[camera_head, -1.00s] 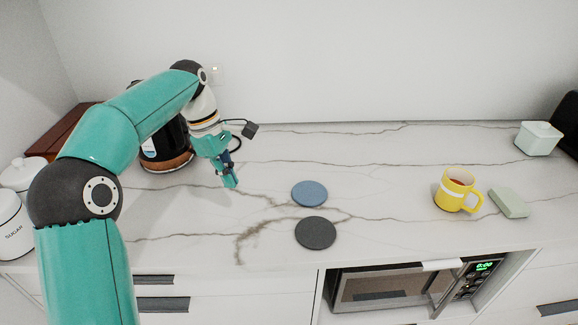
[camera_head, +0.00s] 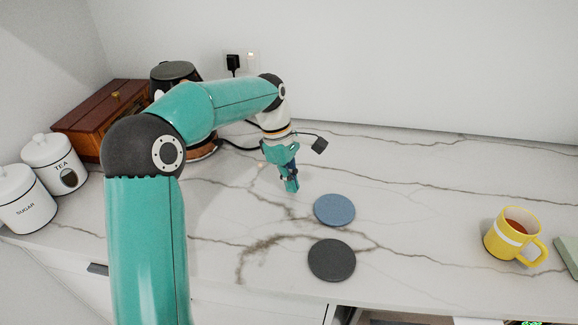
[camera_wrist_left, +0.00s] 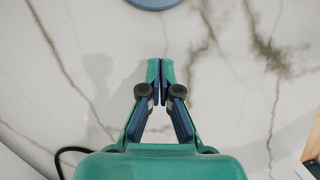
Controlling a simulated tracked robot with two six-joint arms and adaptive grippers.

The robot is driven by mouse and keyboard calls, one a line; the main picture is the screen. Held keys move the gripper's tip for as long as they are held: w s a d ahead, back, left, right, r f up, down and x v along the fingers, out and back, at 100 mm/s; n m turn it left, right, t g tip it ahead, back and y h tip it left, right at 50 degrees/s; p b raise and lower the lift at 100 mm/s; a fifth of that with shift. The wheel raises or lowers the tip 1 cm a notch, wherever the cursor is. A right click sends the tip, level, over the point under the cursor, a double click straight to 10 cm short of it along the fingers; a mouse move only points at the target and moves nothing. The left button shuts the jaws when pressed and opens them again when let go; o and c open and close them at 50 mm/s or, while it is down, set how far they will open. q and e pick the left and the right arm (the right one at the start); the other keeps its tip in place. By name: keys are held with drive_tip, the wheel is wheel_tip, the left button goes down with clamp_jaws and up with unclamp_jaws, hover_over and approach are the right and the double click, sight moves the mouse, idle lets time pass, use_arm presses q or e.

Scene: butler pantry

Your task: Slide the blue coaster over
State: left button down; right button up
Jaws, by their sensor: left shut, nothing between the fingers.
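The blue coaster (camera_head: 334,210) is a flat round disc on the white marble counter, near the middle of the head view. Its edge also shows at the top of the left wrist view (camera_wrist_left: 154,3). My left gripper (camera_head: 292,186) is just left of and behind the coaster, pointing down, apart from it. Its fingertips are together and empty in the left wrist view (camera_wrist_left: 161,66). A dark grey coaster (camera_head: 332,260) lies in front of the blue one, with a small gap between them. My right gripper is not in view.
A yellow mug (camera_head: 513,235) with dark red liquid stands at the right, beside a pale green item (camera_head: 567,254). Tea (camera_head: 54,163) and sugar (camera_head: 26,199) canisters, a wooden box (camera_head: 98,118) and a black kettle (camera_head: 175,74) stand at the left. Counter between coasters and mug is clear.

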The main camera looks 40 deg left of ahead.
sight(404, 242)
use_arm(q)
drive_tip(key=shift+x, duration=1.1)
drive_tip(key=shift+w+d, duration=0.2)
drive_tip(key=shift+d, duration=0.75)
drive_tip(key=shift+w+d, duration=0.15)
drive_tip(key=shift+d, duration=0.8)
drive_tip(key=shift+r, duration=0.1)
drive_tip(key=shift+d, duration=0.1)
drive_tip(key=w+d+p, duration=0.1)
drive_tip(key=d, duration=0.6)
drive_tip(key=w+d+p, duration=0.1)
drive_tip(key=d+p, duration=0.1)
drive_tip(key=d, duration=0.5)
drive_tip(key=w+d+p, duration=0.1)
drive_tip(key=w+d, duration=0.1)
drive_tip(key=d, duration=0.6)
drive_tip(key=shift+w+d, duration=0.1)
